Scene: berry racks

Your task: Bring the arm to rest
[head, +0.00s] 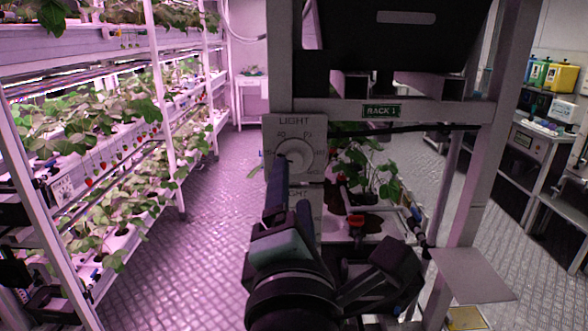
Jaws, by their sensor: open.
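My gripper (291,196) is at the centre of the head view, dark and seen from behind, with the wrist below it. Its fingers point away toward the rack and are open, with nothing seen between them. The fingertips show just below a round grey dial (296,155) on a panel marked LIGHT. I cannot tell whether a finger touches the dial or panel.
A rack frame with a RACK 1 sign (382,111) stands close ahead. Strawberry shelves (100,140) line the left. A bench (530,135) stands right. The left aisle floor is clear.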

